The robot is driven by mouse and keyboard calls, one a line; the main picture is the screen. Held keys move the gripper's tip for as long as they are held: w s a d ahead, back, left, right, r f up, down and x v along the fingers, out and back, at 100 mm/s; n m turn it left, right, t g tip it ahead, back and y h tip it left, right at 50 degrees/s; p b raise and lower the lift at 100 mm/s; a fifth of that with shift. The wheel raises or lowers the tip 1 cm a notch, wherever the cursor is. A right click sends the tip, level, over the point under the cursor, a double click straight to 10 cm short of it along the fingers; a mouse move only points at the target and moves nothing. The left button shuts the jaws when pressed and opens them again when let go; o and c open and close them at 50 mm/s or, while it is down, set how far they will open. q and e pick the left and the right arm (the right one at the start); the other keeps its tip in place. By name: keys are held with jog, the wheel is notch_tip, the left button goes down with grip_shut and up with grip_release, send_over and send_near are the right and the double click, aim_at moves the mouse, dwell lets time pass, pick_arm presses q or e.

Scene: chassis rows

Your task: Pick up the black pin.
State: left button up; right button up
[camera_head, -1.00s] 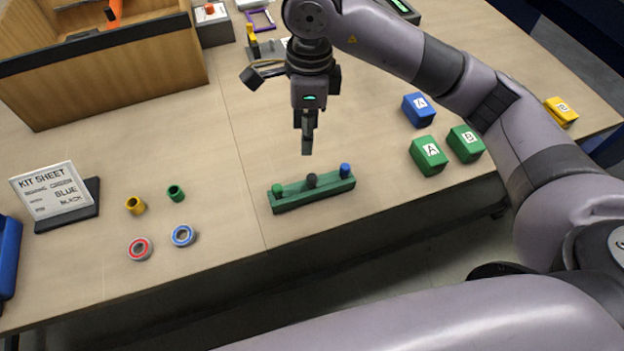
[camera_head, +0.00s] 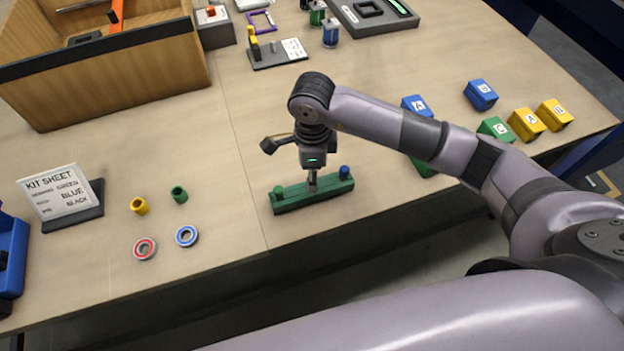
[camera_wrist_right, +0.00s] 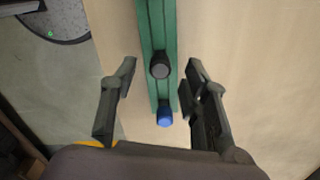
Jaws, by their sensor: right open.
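The black pin (camera_wrist_right: 160,66) stands in the middle of the green rack in the right wrist view. It lies between and just beyond the fingertips of my open right gripper (camera_wrist_right: 161,72). In the head view my right gripper (camera_head: 312,188) is straight above the rack's middle and hides the black pin. The green rack (camera_head: 290,203) lies near the table's front edge. It also holds a green pin (camera_head: 279,190) at its left end and a blue pin (camera_head: 344,172) at its right end. The blue pin also shows in the right wrist view (camera_wrist_right: 165,117). My left gripper is not in view.
A kit sheet (camera_head: 56,192) stands at left, beside yellow (camera_head: 139,206) and green (camera_head: 179,195) bushings and red (camera_head: 145,248) and blue (camera_head: 186,236) bearings. Several coloured boxes sit at right. A wooden bin (camera_head: 110,80) is at back left. Table around the rack is clear.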

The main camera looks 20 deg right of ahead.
jog(key=shift+f, duration=1.55)
jog(key=shift+c, duration=0.2)
grip_shut()
